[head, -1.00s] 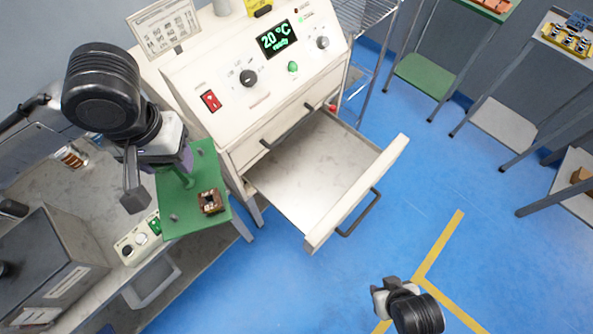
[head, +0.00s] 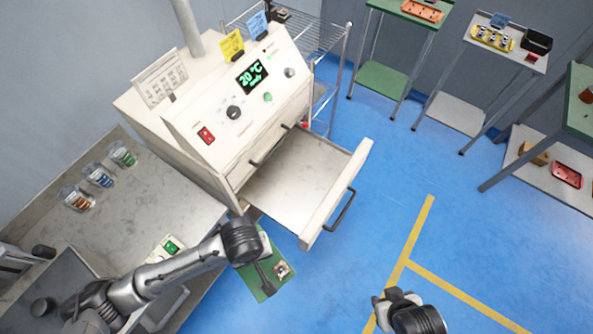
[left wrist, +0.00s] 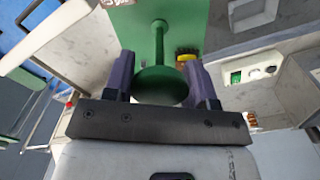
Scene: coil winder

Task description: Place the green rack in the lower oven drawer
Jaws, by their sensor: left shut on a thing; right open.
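The green rack (head: 252,279) is a flat green plate with a small brown and black part on it. My left gripper (left wrist: 160,85) is shut on the rack's round green knob (left wrist: 161,84), seen in the left wrist view. In the head view my left arm holds the rack in front of the oven, to the lower left of the open drawer and apart from it. The lower oven drawer (head: 292,186) is pulled out and its visible floor is empty. My right gripper (head: 384,298) is open and empty over the blue floor, below the drawer.
The oven (head: 215,115) shows 20 °C on its display. A grey workbench (head: 85,210) with several jars stands at the left. A wire shelf (head: 325,50) stands behind the oven. Tables with parts stand at the upper right. Blue floor is clear right of the drawer.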

